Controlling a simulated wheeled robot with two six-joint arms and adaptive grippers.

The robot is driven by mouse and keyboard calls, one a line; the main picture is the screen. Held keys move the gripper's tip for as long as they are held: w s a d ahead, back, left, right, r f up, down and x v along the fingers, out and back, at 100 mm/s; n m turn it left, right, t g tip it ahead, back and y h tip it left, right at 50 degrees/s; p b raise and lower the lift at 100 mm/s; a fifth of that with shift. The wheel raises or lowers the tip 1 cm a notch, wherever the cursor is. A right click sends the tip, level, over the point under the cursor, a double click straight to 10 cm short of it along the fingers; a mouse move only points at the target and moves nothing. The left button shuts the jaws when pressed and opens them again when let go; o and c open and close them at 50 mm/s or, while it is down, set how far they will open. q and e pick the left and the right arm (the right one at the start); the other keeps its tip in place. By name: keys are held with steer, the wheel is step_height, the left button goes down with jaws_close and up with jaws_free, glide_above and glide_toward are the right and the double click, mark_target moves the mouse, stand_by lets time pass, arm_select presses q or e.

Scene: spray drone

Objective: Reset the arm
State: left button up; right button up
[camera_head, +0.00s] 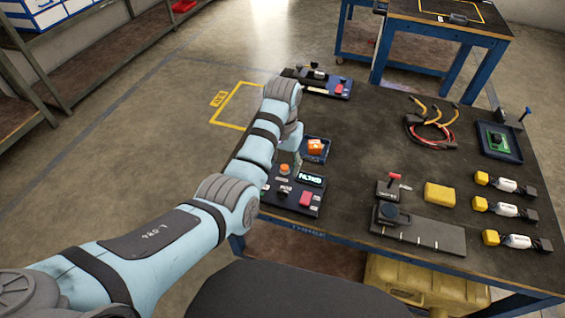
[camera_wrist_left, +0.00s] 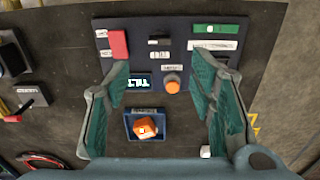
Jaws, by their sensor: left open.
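My left arm reaches in from the left over the near-left part of the work table (camera_head: 360,150). My left gripper (camera_head: 289,158) hangs over the dark control panel (camera_head: 265,208), partly hidden by the wrist. In the left wrist view the gripper (camera_wrist_left: 163,85) is open, its two green-padded fingers wide apart with nothing between them held. Between and beyond the fingers lie the panel's orange button (camera_wrist_left: 172,84), a lit display (camera_wrist_left: 137,82) and a red switch (camera_wrist_left: 118,43). My right gripper is not in view.
A blue tray (camera_head: 326,158) with an orange block (camera_head: 316,146) sits beside the panel. A grey slotted plate (camera_head: 430,236), yellow block (camera_head: 439,194), cables (camera_head: 430,130) and several yellow-ended connectors occupy the right side. The table middle is mostly clear.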

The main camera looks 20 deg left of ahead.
arm_select(q)
steer(key=shift+r, duration=0.25)
